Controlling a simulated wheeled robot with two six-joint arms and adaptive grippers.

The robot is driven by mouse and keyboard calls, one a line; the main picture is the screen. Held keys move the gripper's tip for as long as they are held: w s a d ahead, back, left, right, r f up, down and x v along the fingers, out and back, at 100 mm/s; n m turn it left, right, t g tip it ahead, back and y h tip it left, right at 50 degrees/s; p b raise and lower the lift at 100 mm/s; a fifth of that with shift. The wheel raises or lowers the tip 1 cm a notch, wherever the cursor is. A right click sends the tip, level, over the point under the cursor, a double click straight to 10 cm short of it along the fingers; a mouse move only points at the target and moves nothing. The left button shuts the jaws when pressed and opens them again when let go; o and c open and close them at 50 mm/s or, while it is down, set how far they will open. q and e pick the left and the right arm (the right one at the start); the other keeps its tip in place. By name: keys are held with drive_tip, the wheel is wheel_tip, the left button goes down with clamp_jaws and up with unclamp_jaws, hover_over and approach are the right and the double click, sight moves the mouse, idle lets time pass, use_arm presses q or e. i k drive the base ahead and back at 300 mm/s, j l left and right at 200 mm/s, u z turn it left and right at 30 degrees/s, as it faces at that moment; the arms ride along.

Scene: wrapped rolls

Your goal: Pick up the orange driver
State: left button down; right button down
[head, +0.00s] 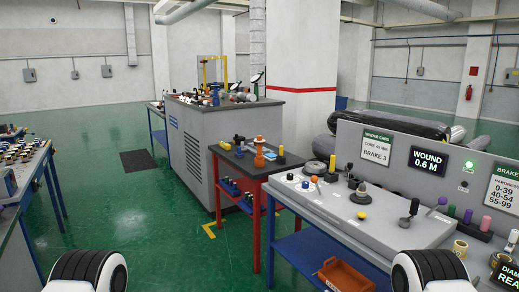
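An upright orange object (259,152) with a stepped, narrow-waisted shape stands on the dark top of a small red-legged table in the middle of the head view. It may be the orange driver, but it is too small to be sure. A small orange-topped item (314,180) stands on the grey control desk to its right. Neither of my grippers shows in the head view. Only rounded black and white parts of my own body show at the bottom edge.
The red-legged table (285,168) also holds yellow, blue and dark items. The grey control desk (400,233) with knobs and levers stands at right. An orange bin (345,276) sits on a blue shelf below. Green floor (150,215) is clear at centre left.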

sight(258, 156)
drive_tip(key=i+j, duration=0.15)
drive_tip(key=i, duration=0.3)
drive_tip(key=i+j, duration=0.2)
drive_tip(key=i, duration=0.2)
drive_tip(key=i+j, duration=0.15)
drive_tip(key=i, duration=0.3)
drive_tip(key=i+j+z, duration=0.1)
drive_tip(key=i, duration=0.35)
drive_tip(key=j, duration=0.1)
